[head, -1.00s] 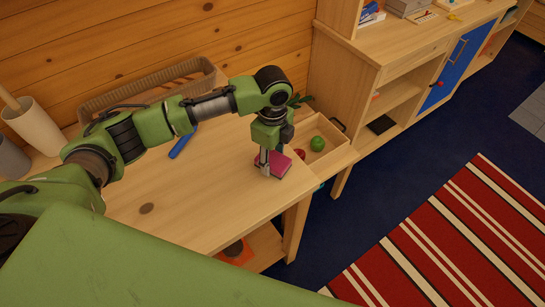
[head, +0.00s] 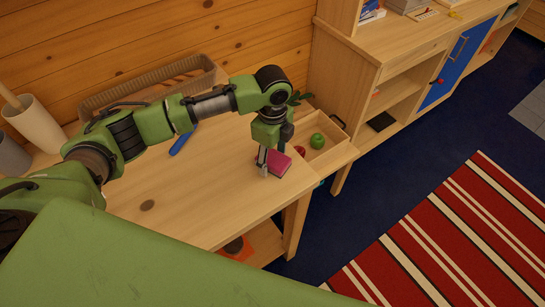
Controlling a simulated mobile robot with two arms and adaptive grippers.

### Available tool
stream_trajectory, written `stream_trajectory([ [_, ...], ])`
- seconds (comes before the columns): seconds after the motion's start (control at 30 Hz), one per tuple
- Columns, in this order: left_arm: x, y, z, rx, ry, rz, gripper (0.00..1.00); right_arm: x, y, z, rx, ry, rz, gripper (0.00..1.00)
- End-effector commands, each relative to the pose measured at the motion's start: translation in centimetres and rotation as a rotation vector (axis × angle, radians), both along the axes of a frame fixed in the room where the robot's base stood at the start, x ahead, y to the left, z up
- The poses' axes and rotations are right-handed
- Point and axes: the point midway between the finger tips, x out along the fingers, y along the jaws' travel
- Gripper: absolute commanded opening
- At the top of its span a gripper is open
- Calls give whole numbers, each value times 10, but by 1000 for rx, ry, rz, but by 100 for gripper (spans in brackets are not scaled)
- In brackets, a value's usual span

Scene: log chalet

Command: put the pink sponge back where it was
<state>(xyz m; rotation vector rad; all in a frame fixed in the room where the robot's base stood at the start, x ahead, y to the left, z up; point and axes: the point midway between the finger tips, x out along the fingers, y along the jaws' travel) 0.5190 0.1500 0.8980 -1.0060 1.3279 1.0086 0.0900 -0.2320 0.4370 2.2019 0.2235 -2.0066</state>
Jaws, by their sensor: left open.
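The pink sponge (head: 276,162) lies on the wooden table (head: 205,205) near its right end, beside a shallow wooden tray. My left gripper (head: 264,169) points down at the sponge's left side and hides part of it. Its jaws are open; whether a finger touches the sponge cannot be told. My right gripper is not in view.
The wooden tray (head: 338,152) holds a green apple-like fruit (head: 317,141) and a red one (head: 300,151). A shelf unit (head: 375,75) rises behind.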

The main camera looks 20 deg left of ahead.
Motion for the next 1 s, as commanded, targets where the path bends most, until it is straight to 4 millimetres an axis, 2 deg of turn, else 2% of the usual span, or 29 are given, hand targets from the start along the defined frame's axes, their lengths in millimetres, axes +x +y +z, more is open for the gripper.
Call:
stream_trajectory([
  [0.5, 1, 0, 98, -1, -3, 0, 57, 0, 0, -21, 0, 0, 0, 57],
  [0.7, 1, 0, 115, -1, -1, 1, 57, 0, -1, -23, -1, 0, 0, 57],
  [1.0, 1, 0, 117, -1, 0, 1, 57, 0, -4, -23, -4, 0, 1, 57],
])
